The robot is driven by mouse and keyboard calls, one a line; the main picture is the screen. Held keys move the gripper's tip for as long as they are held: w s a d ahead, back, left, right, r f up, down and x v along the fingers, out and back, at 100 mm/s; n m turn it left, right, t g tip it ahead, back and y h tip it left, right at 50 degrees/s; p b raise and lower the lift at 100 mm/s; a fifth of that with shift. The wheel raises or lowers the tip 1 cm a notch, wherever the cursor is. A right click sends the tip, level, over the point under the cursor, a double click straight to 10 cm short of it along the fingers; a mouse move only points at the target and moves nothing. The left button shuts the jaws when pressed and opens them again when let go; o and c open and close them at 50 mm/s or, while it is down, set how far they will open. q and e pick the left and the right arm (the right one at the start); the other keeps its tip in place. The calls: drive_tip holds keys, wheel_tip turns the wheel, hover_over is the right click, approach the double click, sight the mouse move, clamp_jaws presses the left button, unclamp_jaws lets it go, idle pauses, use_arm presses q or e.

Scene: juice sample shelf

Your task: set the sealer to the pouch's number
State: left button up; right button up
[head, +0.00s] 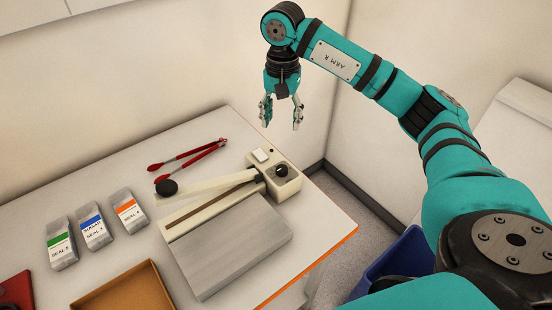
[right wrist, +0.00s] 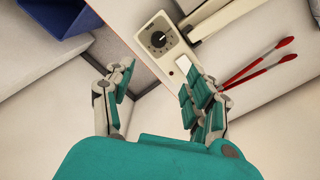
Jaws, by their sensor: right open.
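The cream sealer (head: 187,217) stands on the white table with its arm slightly raised and a black knob at the arm's end. Its black dial (head: 282,170) sits on the end box; the right wrist view shows the dial (right wrist: 158,39) with a pale pointer mark. Three grey pouches lie at the left: green-striped (head: 61,243), blue-striped (head: 95,233) and orange-striped (head: 128,212). Each reads SEAL with a number too small to read surely. My right gripper (head: 281,124) is open and empty, above and behind the dial. My left gripper is out of view.
Red tongs (head: 190,155) lie behind the sealer. A grey plate (head: 230,250) lies in front of it. A brown tray (head: 88,303) is at the front left. A blue bin (head: 395,262) stands on the floor to the right. The wall is close behind the table.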

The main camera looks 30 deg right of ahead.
wheel_tip(320, 180, down, 2)
drive_tip(key=s+f+p, duration=0.1)
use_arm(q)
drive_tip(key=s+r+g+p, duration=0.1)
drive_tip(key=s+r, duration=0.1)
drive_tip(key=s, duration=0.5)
use_arm(e)
drive_tip(key=p, duration=0.3)
approach(282, 168)
wheel_tip(282, 168, down, 6)
drive_tip(key=shift+s+a, duration=0.1)
wheel_tip(282, 168, down, 2)
drive_tip(key=shift+f, duration=0.55)
drive_tip(key=c, duration=0.7)
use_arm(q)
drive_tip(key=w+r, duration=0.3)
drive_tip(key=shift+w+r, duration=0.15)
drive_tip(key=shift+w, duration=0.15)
use_arm(e)
clamp_jaws()
